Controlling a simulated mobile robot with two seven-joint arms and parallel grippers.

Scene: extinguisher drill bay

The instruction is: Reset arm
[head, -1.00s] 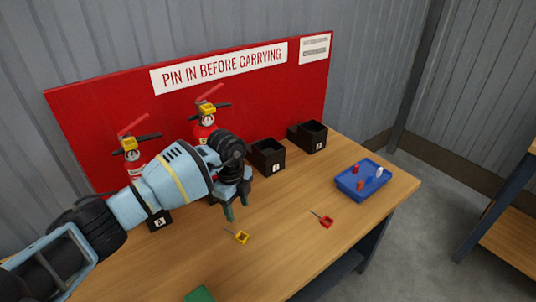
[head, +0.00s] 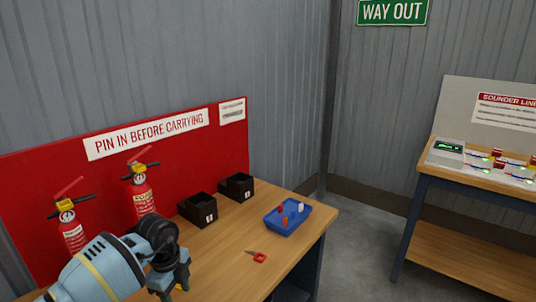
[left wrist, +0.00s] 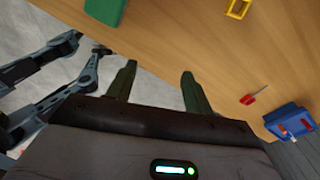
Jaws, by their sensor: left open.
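My left gripper (head: 172,285) is open and empty over the wooden table (head: 222,262), at the lower edge of the head view. Its two fingers (left wrist: 158,74) are spread apart in the left wrist view. A red-ringed pin (head: 259,257) lies on the table right of the gripper and apart from it; it also shows in the left wrist view (left wrist: 250,98). A yellow-ringed piece (left wrist: 238,8) lies on the table at the top of the left wrist view. Two red extinguishers with yellow parts (head: 143,195) (head: 73,235) stand at the red board. My right gripper is not seen.
Two black boxes (head: 198,210) (head: 237,187) stand along the board. A blue tray (head: 282,228) holds small red and white pieces near the table's right end. A green object (left wrist: 105,10) lies on the table. A second bench (head: 455,180) stands right, across open floor.

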